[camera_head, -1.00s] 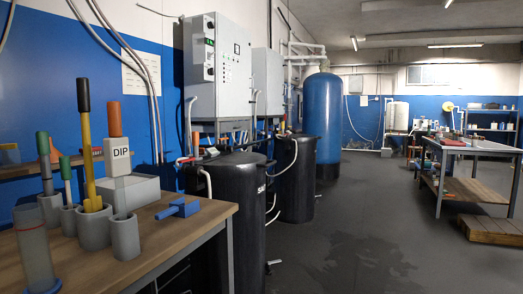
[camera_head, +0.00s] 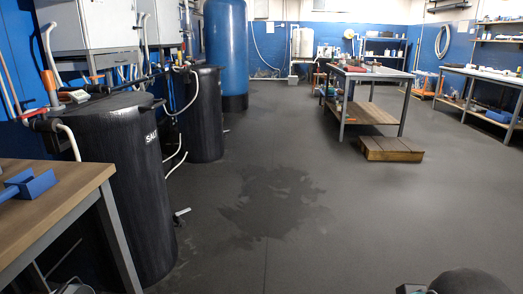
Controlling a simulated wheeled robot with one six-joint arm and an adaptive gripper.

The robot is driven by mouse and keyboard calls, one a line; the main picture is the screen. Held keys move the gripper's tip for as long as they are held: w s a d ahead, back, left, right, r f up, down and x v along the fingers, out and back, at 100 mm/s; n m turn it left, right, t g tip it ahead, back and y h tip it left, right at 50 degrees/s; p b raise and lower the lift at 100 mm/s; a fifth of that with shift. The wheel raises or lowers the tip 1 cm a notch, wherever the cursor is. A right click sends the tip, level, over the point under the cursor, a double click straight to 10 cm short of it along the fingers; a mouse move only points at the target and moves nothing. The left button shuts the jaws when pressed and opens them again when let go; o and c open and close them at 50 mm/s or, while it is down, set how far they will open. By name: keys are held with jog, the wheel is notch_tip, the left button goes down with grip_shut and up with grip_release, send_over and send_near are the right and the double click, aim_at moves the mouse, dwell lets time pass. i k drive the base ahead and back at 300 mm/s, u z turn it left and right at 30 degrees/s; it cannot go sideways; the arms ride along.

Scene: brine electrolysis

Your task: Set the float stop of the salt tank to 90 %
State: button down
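The salt tank (camera_head: 125,190) is a tall black ribbed cylinder at the left in the head view. White lettering that reads like "SALT" is on its side, partly cut by the tank's curve. Its dark lid (camera_head: 100,104) carries a small grey-green device (camera_head: 73,96), and hoses and an orange-handled part stand near it. I cannot make out a float stop or its setting. My gripper cannot be made out. A dark rounded shape at the bottom right edge may be part of my arm.
A wooden workbench (camera_head: 50,205) with a blue holder (camera_head: 30,186) stands left, close before the tank. A second black tank (camera_head: 205,125) and a blue vessel (camera_head: 226,50) stand behind. A wet patch (camera_head: 275,200) marks the open floor. A wooden step (camera_head: 390,149) stands right.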

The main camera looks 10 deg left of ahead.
aim_at(63, 96)
jog(key=z, duration=0.2)
jog(key=i, duration=1.9)
jog(key=u, duration=0.35)
jog(key=i, duration=1.3)
jog(key=u, duration=0.9)
